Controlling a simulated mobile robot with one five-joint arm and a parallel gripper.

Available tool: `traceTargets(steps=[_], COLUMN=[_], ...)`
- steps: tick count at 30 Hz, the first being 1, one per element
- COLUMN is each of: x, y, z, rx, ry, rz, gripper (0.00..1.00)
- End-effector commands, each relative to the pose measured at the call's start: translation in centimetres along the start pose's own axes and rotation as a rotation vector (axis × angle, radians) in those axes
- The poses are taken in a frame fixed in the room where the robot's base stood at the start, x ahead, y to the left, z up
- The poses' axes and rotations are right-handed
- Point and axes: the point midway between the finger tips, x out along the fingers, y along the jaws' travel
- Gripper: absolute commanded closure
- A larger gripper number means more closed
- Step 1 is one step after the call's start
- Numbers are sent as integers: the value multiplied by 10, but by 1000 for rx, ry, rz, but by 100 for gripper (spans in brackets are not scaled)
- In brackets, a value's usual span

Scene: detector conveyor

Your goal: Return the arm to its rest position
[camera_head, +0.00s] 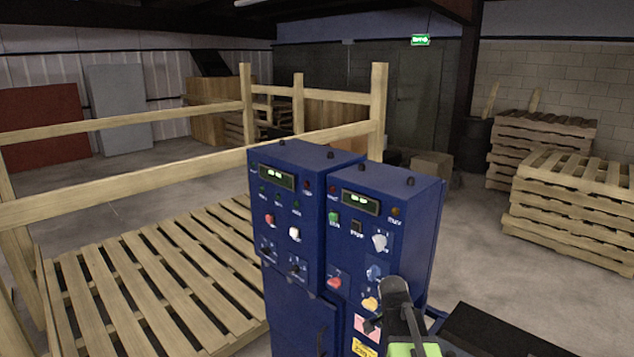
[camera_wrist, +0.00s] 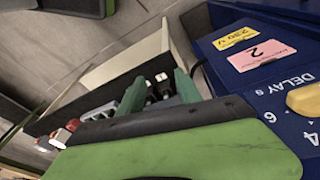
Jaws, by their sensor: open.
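My gripper (camera_head: 394,290) shows in the head view in front of the lower right part of the blue control cabinet (camera_head: 412,200), near its yellow knob (camera_head: 370,304). In the wrist view my gripper's two green fingers (camera_wrist: 159,92) are apart, with nothing clearly held between them. The cabinet's blue panel (camera_wrist: 225,22) fills the right side there, with the yellow knob (camera_wrist: 305,98) marked DELAY apart from the fingers. My arm hides part of the cabinet's lower front.
A wooden slatted platform (camera_head: 150,275) with rails lies left of the cabinet. Stacked pallets (camera_head: 570,205) stand at the right. A dark flat surface (camera_head: 490,335) lies close at the lower right. Open floor (camera_head: 490,250) lies between it and the pallets.

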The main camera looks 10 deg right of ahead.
Motion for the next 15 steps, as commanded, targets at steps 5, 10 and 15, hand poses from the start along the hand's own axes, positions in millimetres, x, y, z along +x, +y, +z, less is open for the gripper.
traceTargets(steps=[5,10,15], x=[-21,-25,-25], y=[-19,-6,-6], z=[119,150,151], rx=[-512,-919,-1135], ry=[-76,-132,-134], rz=[-76,-148,-175], gripper=[59,59,59])
